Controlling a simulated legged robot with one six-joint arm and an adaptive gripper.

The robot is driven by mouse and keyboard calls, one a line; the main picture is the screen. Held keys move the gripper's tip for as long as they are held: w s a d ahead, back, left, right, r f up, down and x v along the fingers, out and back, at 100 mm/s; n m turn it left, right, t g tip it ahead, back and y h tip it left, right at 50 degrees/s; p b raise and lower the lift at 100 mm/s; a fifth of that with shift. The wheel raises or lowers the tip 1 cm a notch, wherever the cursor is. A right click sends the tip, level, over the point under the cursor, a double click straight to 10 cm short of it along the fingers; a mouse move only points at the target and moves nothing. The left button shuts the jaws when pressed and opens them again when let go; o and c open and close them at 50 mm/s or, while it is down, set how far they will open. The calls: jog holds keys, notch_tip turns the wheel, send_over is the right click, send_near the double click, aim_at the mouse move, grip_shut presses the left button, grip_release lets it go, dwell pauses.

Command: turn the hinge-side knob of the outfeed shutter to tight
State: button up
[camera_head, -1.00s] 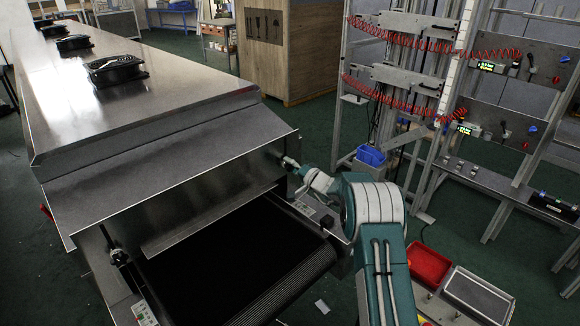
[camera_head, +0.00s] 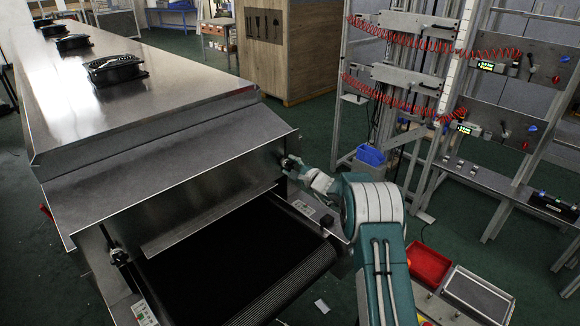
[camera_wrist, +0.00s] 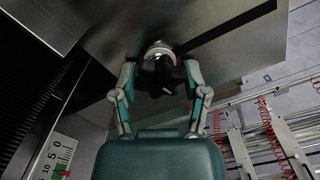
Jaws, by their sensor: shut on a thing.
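The outfeed shutter (camera_head: 205,212) is a grey metal panel hanging over the dark conveyor at the dryer's mouth. The black lobed knob (camera_wrist: 157,76) sits on a round metal collar at the shutter's edge in the wrist view. My gripper (camera_wrist: 160,84) has one finger on each side of the knob and is shut on it. In the head view my gripper (camera_head: 291,164) is at the right end of the shutter, where the knob is mostly hidden by the fingers. Another dark knob-like fitting (camera_head: 118,257) is at the shutter's left end.
The black conveyor belt (camera_head: 235,265) runs out below the shutter. A control panel (camera_head: 304,208) is beside the belt, under my arm. A scale with numbers (camera_wrist: 56,157) shows at lower left in the wrist view. A red bin (camera_head: 428,264) and a metal rack stand to the right.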

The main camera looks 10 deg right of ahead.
jog(key=shift+d+f+m, duration=0.1)
jog(key=shift+f+m, duration=0.2)
jog(key=shift+m, duration=0.6)
jog(key=shift+f, duration=0.1)
jog(key=o, duration=1.1)
jog(key=shift+o, duration=0.2)
jog(key=shift+r, duration=0.2)
jog(key=shift+s, duration=0.1)
jog(key=shift+s+d, duration=0.25)
jog(key=shift+s, duration=0.05)
jog(key=v, duration=1.1)
jog(key=shift+f, duration=0.1)
